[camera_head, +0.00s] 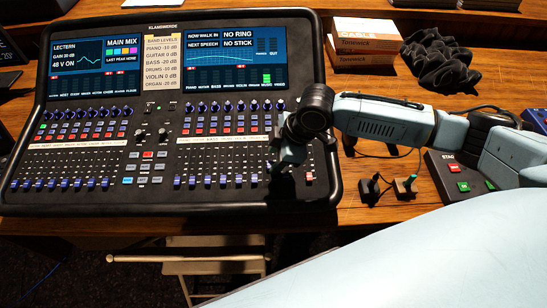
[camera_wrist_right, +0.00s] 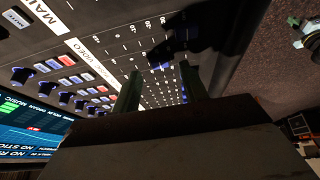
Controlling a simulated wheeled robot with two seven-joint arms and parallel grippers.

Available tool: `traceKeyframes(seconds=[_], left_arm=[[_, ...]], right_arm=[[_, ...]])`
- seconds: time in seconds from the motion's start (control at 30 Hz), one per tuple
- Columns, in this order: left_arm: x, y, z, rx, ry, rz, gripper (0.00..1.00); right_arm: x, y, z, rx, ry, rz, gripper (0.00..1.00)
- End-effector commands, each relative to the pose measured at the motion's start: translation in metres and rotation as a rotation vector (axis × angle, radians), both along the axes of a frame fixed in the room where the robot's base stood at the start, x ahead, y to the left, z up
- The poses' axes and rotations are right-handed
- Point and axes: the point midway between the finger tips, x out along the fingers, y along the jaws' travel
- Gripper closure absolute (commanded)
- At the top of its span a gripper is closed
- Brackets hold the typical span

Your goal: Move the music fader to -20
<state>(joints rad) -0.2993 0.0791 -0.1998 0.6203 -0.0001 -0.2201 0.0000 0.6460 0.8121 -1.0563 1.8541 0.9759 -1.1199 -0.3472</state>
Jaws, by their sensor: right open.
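The mixing desk (camera_head: 125,190) lies on the wooden table. Its right bank holds a row of blue faders (camera_head: 206,181) near the front and a red fader (camera_head: 309,177) at the far right. My right gripper (camera_head: 287,158) is over the right end of this bank and hides some caps there, so I cannot pick out the music fader for sure in the head view. In the right wrist view my two fingers (camera_wrist_right: 160,72) are apart, pointing at the fader field. My left gripper is out of view.
The desk's screens (camera_head: 235,58) show channel names and levels. Right of the desk are boxes (camera_head: 365,40), a dark crumpled cloth (camera_head: 438,58), two small plugs (camera_head: 404,184) and a button box (camera_head: 455,170). A wooden stool (camera_head: 190,258) stands below the front edge.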

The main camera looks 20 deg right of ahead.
Motion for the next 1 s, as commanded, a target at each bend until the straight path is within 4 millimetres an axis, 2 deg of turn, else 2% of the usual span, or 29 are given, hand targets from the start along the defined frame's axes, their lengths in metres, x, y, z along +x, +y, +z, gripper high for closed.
traceKeyframes(seconds=[0.3, 0.5, 0.7, 1.0], left_arm=[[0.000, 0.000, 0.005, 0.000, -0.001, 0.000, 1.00], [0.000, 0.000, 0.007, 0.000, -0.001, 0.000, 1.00], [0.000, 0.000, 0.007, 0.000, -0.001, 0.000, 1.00], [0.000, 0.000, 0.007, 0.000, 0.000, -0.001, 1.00]], right_arm=[[-0.015, -0.025, 0.068, -0.001, -0.004, -0.002, 0.56], [-0.023, -0.034, 0.096, -0.001, -0.003, -0.001, 0.56], [-0.025, -0.037, 0.105, 0.000, -0.001, -0.001, 0.56], [-0.025, -0.037, 0.105, 0.000, -0.001, -0.001, 0.56]])
